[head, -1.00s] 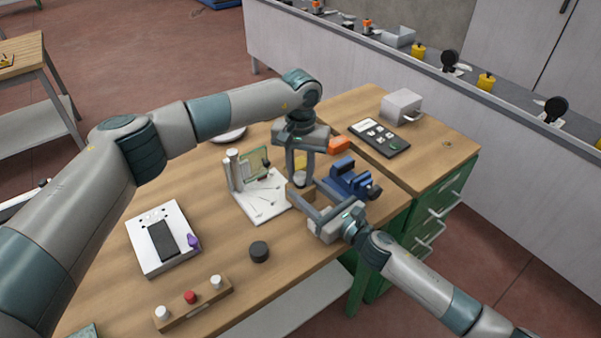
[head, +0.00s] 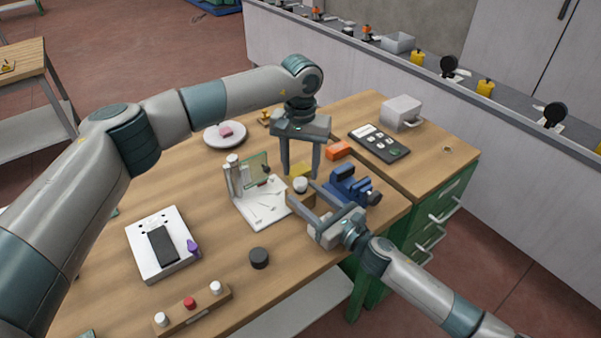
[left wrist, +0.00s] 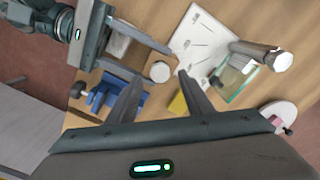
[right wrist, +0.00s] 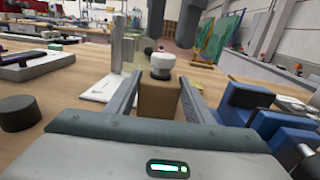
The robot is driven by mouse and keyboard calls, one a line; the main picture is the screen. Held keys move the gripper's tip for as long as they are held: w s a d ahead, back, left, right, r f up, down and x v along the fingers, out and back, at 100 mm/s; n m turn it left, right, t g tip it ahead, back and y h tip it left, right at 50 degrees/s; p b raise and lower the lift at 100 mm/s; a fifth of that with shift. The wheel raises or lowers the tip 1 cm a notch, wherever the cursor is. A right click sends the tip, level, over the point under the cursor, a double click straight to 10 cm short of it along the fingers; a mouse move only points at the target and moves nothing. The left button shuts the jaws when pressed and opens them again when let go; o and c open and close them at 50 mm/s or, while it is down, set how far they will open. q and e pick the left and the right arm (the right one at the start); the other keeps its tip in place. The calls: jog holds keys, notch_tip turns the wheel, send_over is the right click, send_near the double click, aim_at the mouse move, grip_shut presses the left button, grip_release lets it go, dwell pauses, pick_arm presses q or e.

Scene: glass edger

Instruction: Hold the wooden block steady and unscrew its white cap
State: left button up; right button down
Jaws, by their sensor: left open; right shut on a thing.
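The wooden block (head: 304,202) stands upright near the table's right edge, and it also shows in the right wrist view (right wrist: 158,102). My right gripper (head: 303,200) is shut on the block's sides. My left gripper (head: 301,176) is open above the cap, pointing down. In the left wrist view the cap (left wrist: 160,71) lies between and beyond the open fingertips, apart from them.
A blue vise (head: 352,187) stands close to the right of the block. A yellow block (head: 301,169) and an orange block (head: 338,150) lie behind. A black puck (head: 259,257) stands in front.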

aim_at(300, 181)
pick_arm(q)
jog(key=shift+c, duration=0.4)
jog(key=shift+r+m, duration=1.7)
jog(key=shift+r, duration=0.1)
jog(key=shift+f, duration=0.1)
jog(key=shift+f, duration=3.95)
jog(key=c, duration=1.1)
jog(key=shift+o, duration=0.2)
